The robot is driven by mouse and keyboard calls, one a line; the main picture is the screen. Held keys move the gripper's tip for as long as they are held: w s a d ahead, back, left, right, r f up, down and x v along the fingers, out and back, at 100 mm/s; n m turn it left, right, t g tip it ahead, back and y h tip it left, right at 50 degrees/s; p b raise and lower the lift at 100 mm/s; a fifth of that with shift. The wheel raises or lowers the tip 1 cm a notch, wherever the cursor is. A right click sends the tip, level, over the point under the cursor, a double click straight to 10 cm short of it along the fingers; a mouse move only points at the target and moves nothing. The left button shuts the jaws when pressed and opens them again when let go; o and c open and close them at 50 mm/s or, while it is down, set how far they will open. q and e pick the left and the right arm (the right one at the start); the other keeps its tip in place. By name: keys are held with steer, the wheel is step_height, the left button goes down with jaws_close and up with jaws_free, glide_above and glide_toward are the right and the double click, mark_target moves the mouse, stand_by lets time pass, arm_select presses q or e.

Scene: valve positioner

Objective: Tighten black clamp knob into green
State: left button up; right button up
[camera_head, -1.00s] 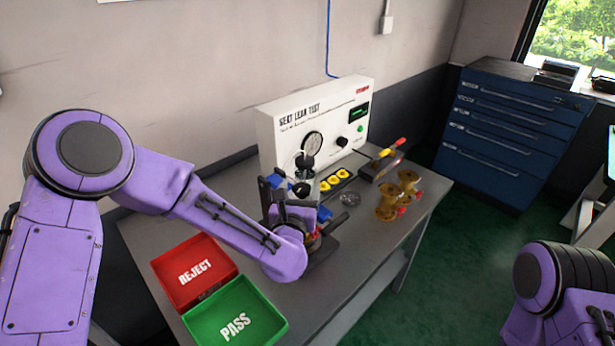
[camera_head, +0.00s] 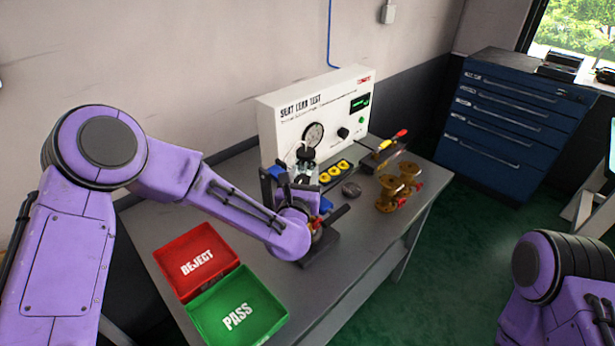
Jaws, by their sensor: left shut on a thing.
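The test fixture (camera_head: 276,190) stands on the grey table in front of the white seat leak test box (camera_head: 297,115). A black knob (camera_head: 305,153) shows at the top of the fixture, below the round gauge (camera_head: 313,134). My left gripper (camera_head: 316,222) is at the front of the fixture, its fingers mostly hidden behind my own wrist. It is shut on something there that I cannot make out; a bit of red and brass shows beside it. No green mark on the knob can be told at this size. My right gripper is out of view; only my right arm shows at lower right.
The red reject tray (camera_head: 229,259) and green pass tray (camera_head: 275,318) lie at the table's left front. Yellow rings (camera_head: 327,177), a grey round part (camera_head: 351,189), brass valves (camera_head: 389,195) and a screwdriver (camera_head: 394,139) lie right of the fixture. A blue drawer cabinet (camera_head: 505,125) stands beyond.

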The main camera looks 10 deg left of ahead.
arm_select(q)
steer(key=shift+w+d+r+m+h+b, duration=0.1)
steer(key=shift+m+h+b, duration=1.15)
steer(key=shift+h, duration=0.85)
steer(key=m+g+h+b, duration=0.2)
steer(key=h+b, duration=0.1)
steer(key=b, duration=0.2)
steer(key=m+g+h+b, duration=0.2)
steer(key=m+h+b, duration=0.1)
steer(key=h+b, duration=0.1)
steer(key=d+f+m+g+h+b, duration=0.1)
steer(key=m+g+h+b, duration=0.1)
steer(key=b, duration=0.4)
steer(key=shift+s+m+h, duration=0.4)
steer(key=shift+m+h, duration=0.15)
steer(key=shift+h, duration=0.25)
steer(key=shift+s+d+r+m+g+h+b, duration=0.1)
steer(key=shift+r+m+g+h+b, duration=0.15)
steer(key=shift+m+g+h+b, duration=0.25)
steer(key=shift+s+d+r+m+g+h+b, duration=0.1)
steer(key=shift+r+m+g+h+b, duration=0.2)
steer(key=shift+g, duration=0.4)
steer(key=shift+s+d+r+m+g+h, duration=0.1)
steer(key=shift+m+g+h, duration=0.5)
steer(key=shift+m+g, duration=0.5)
